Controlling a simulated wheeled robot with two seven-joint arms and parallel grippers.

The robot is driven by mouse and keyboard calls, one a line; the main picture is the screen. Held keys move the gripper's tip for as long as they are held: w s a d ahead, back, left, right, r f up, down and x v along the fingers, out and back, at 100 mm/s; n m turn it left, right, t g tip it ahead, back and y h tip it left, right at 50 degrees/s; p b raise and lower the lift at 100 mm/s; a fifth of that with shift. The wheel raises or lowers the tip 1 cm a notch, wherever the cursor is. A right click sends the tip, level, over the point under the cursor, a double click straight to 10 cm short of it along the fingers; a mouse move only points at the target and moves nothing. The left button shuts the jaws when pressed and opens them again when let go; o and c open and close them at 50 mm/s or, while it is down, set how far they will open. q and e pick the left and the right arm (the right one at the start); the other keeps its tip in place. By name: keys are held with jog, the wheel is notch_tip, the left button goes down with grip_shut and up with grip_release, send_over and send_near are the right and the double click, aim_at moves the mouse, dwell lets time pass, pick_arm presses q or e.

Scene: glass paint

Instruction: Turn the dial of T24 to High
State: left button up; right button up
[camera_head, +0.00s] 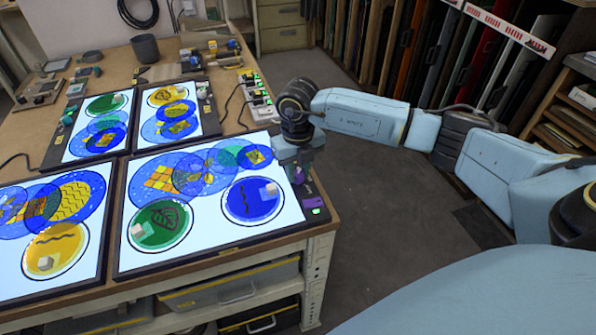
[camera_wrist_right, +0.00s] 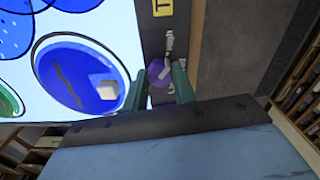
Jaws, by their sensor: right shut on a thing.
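A purple dial (camera_wrist_right: 158,72) sits on the dark control strip (camera_wrist_right: 152,40) at the edge of a lit panel (camera_head: 215,215). In the head view the dial (camera_head: 298,176) is partly covered by my right gripper (camera_head: 299,168), which comes down over the strip at the panel's right side. In the wrist view the right gripper's green fingers (camera_wrist_right: 162,78) stand on either side of the dial and are shut on it. A yellow label (camera_wrist_right: 163,7) shows only a "T", so its full name cannot be read. The dial's setting cannot be read. My left gripper is out of view.
Other lit panels (camera_head: 105,120) with coloured glass discs fill the wooden table (camera_head: 145,68). Power strips with green lights (camera_head: 258,97) lie behind the arm. A grey cup (camera_head: 145,48) stands at the back. Racks of sheets (camera_head: 420,50) line the right; floor between is clear.

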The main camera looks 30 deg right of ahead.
aim_at(298, 174)
jog(key=shift+n, duration=0.8)
jog(key=o, duration=1)
notch_tip(298, 174, up, 14)
jog(key=shift+f, duration=0.25)
